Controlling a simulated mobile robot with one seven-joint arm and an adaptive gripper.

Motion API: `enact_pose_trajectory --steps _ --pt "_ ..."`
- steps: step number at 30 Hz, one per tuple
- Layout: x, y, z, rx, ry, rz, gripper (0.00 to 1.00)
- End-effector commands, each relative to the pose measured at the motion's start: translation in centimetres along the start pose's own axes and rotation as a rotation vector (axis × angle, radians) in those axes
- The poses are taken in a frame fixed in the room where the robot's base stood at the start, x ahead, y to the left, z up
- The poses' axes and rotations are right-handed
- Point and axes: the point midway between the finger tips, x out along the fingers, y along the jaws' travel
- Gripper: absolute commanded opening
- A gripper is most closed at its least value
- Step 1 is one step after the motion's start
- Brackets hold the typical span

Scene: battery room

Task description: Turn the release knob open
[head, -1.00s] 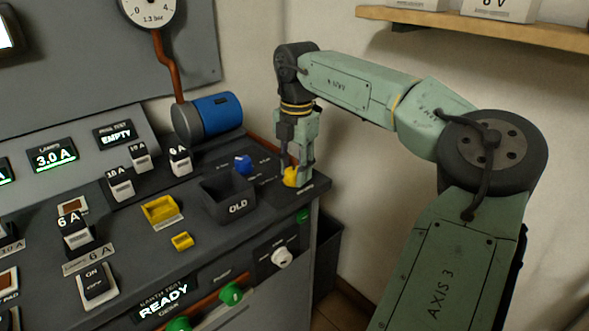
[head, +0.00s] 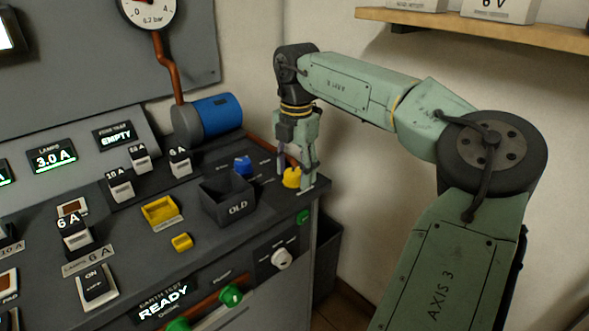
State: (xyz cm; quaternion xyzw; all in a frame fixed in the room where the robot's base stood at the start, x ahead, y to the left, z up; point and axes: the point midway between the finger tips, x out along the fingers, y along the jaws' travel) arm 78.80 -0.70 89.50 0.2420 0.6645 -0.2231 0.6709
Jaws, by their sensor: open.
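A yellow knob (head: 291,179) sits near the right end of the dark console top, beside a blue knob (head: 243,164). The small labels by both knobs are too small to read. My gripper (head: 296,168) points down over the yellow knob. Its jaws are open, with one finger on each side of the knob. The near finger hides part of it, and I cannot tell whether either finger touches it.
A blue cylinder (head: 216,114) and a copper pipe lie behind. Several fuse blocks and a yellow tray (head: 160,212) are further left. A wooden shelf (head: 480,28) is above my arm.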

Motion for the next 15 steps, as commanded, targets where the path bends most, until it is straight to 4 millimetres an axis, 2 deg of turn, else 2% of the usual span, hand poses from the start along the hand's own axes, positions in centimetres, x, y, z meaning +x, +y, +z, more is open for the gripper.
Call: enact_pose_trajectory --steps 4,7,15 --pt "-0.2 0.0 0.0 0.000 -0.001 0.000 0.54" --pt "-1.2 0.1 0.1 0.000 -0.003 0.001 0.54" --pt "-6.8 0.1 0.0 0.000 -0.003 0.003 0.54"
